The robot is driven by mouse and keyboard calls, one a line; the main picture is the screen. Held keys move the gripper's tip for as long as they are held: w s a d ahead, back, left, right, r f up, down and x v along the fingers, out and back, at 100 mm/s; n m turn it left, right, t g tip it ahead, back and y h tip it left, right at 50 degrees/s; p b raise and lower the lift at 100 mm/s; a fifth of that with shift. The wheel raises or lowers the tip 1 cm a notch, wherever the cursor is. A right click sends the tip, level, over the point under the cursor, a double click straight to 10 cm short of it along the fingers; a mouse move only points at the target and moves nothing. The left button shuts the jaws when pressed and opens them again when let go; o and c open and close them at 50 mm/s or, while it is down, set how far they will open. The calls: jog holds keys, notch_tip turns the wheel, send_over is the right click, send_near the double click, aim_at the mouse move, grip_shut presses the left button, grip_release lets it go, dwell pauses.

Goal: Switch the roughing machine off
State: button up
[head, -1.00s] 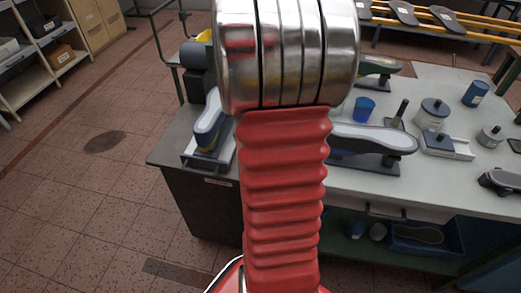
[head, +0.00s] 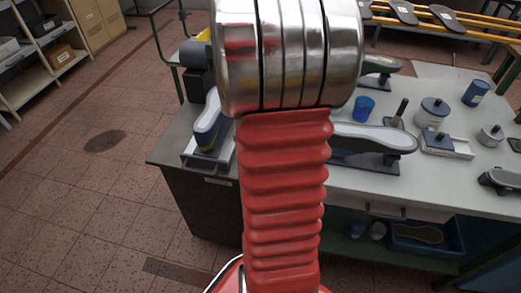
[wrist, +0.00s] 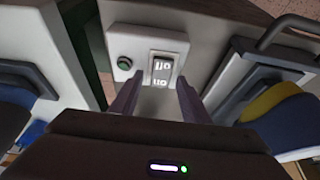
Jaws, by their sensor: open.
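In the wrist view a rocker switch (wrist: 162,70) marked "off" and "on" sits in a light grey box, shown upside down. A round green button (wrist: 124,63) is beside it on the left. My gripper (wrist: 154,95) is open, its two dark fingers apart and pointing at the switch, one on each side of it in the picture. I cannot tell whether they touch the box. In the head view my arm hides the middle of the bench, and neither the gripper nor the switch shows.
In the head view a grey workbench (head: 440,191) bears shoe lasts on stands, a blue cup (head: 364,107) and several canisters. A blue tray (head: 428,240) is on the lower shelf. Shelving (head: 48,62) stands at the far left. The tiled floor (head: 80,200) left of the bench is clear.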

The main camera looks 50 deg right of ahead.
jog(key=shift+r, duration=0.2)
jog(key=v, duration=1.3)
jog(key=shift+a+r, duration=0.15)
jog(key=shift+a, duration=0.05)
jog(key=shift+s, duration=0.1)
dwell(0.4)
jog(key=a+r+n+t+y, duration=0.1)
jog(key=a+n, duration=0.3)
jog(key=a, duration=0.6)
jog(key=a+r+n+t+y, duration=0.1)
jog(key=a+r+n, duration=0.3)
jog(key=a, duration=0.6)
jog(key=a+r+n+t+y, duration=0.1)
jog(key=a+n, duration=0.4)
jog(key=a, duration=0.6)
notch_tip(320, 180, up, 2)
jog(key=shift+r+t+y, duration=0.1)
jog(key=shift+t+y, duration=0.3)
jog(key=shift+y, duration=0.2)
jog(key=shift+c, duration=0.4)
